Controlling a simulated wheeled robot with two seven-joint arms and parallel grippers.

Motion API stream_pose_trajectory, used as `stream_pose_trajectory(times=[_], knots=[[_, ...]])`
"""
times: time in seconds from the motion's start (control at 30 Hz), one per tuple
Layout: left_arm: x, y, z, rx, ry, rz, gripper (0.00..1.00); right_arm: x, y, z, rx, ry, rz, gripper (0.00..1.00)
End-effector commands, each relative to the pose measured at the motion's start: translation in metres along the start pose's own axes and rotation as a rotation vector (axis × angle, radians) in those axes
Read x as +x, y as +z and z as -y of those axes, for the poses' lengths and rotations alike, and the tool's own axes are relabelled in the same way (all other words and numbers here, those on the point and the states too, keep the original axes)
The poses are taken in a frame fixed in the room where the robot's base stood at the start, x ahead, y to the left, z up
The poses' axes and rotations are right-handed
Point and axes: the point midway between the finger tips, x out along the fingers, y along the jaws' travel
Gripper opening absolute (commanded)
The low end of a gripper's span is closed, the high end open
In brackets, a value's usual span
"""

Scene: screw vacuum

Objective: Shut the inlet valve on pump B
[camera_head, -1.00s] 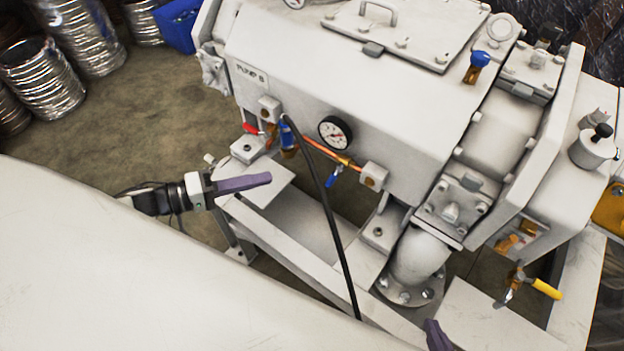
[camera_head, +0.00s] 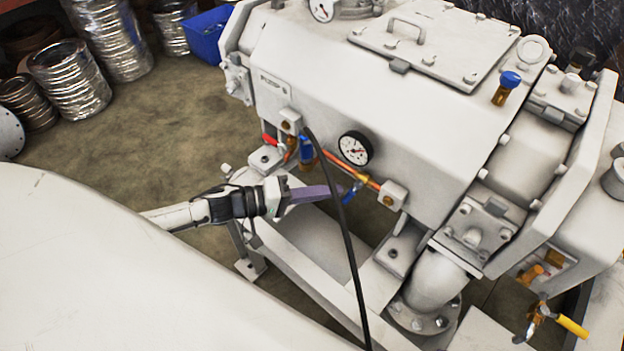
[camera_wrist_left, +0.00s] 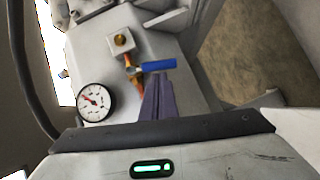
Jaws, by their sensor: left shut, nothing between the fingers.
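Pump B (camera_head: 400,110) is a large white machine with a label plate (camera_head: 272,84) at its upper left. A copper pipe on its front carries a small valve with a blue handle (camera_head: 352,193), near the gauge. In the left wrist view the blue handle (camera_wrist_left: 154,66) lies crosswise on a brass fitting. My left gripper (camera_head: 338,190) has purple fingers, shut and empty. Its tips (camera_wrist_left: 159,78) are close to the blue handle; I cannot tell whether they touch. No readable mark shows which valve is the inlet valve. My right gripper is out of view.
A round gauge (camera_head: 355,148) sits above the pipe, also in the left wrist view (camera_wrist_left: 95,102). A black hose (camera_head: 346,240) hangs in front. Other handles are a red lever (camera_head: 268,140), a blue one (camera_head: 306,150) and a yellow lever (camera_head: 572,327). Metal coils (camera_head: 68,78) stand behind left.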

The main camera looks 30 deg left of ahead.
Motion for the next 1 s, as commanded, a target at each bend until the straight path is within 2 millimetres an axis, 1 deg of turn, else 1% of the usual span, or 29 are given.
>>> stream_pose_trajectory(times=[0.1,0.47,0.67,0.8,1.0], knots=[[0.003,0.003,0.000,0.001,-0.001,0.000,0.00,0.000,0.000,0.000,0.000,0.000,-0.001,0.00],[0.004,0.004,0.001,-0.010,0.006,0.000,0.00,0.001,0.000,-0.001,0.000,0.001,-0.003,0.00],[0.009,0.012,0.010,-0.137,0.089,0.000,0.00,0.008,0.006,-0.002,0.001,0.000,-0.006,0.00],[0.012,0.017,0.012,-0.231,0.153,-0.001,0.00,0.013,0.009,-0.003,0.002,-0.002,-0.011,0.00],[0.013,0.018,0.009,-0.264,0.175,-0.001,0.00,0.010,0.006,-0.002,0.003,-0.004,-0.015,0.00]])
